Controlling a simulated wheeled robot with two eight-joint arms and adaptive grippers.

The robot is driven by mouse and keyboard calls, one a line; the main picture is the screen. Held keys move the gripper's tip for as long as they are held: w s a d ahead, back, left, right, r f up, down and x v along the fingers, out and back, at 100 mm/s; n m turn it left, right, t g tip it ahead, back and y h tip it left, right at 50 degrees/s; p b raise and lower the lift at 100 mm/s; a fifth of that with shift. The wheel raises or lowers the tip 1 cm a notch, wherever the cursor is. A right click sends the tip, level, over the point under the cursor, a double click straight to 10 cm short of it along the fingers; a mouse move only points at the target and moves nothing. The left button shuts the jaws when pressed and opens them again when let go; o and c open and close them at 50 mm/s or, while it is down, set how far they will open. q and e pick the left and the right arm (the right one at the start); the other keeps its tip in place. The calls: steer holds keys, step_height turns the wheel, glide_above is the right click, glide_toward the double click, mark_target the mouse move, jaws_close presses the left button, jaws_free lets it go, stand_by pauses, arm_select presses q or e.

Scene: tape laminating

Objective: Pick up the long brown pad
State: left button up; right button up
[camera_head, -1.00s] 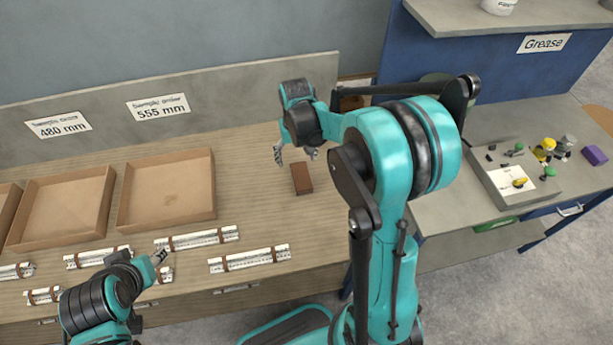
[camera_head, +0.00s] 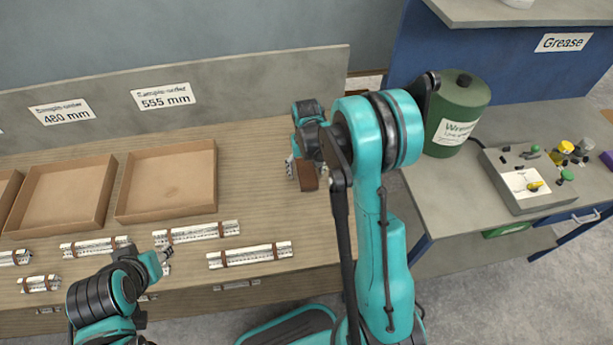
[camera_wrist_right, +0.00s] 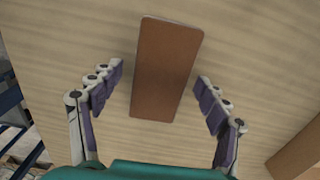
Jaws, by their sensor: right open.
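The long brown pad (camera_head: 307,178) lies flat on the wooden table, to the right of the open boxes. In the right wrist view the pad (camera_wrist_right: 165,70) lies between the spread fingers. My right gripper (camera_wrist_right: 160,88) is open and above the pad, with a gap on both sides and nothing held. In the head view my right gripper (camera_head: 305,168) is at the pad and its arm hides part of it. My left gripper (camera_head: 166,256) is at the lower left, near the strips, far from the pad; its jaw state is too small to tell.
Several white strips with brown bands (camera_head: 250,254) lie along the front. A green canister (camera_head: 458,112) and a control box (camera_head: 528,207) stand on the right bench. Table between boxes and pad is clear.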

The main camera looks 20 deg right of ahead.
mark_target(307, 171)
steer(key=shift+r, duration=0.1)
steer(key=c, duration=1.3)
steer(key=shift+r, duration=0.1)
steer(key=shift+c, duration=0.2)
step_height(307, 171, up, 4)
steer(key=shift+r+p, duration=0.25)
steer(key=shift+p, duration=1)
steer(key=s+d+r+p, duration=0.3)
steer(key=s+d+r, duration=0.2)
steer(key=s, duration=0.5)
steer(key=shift+s+r, duration=0.25)
steer(key=shift+r, duration=0.4)
steer(key=shift+d, duration=0.1)
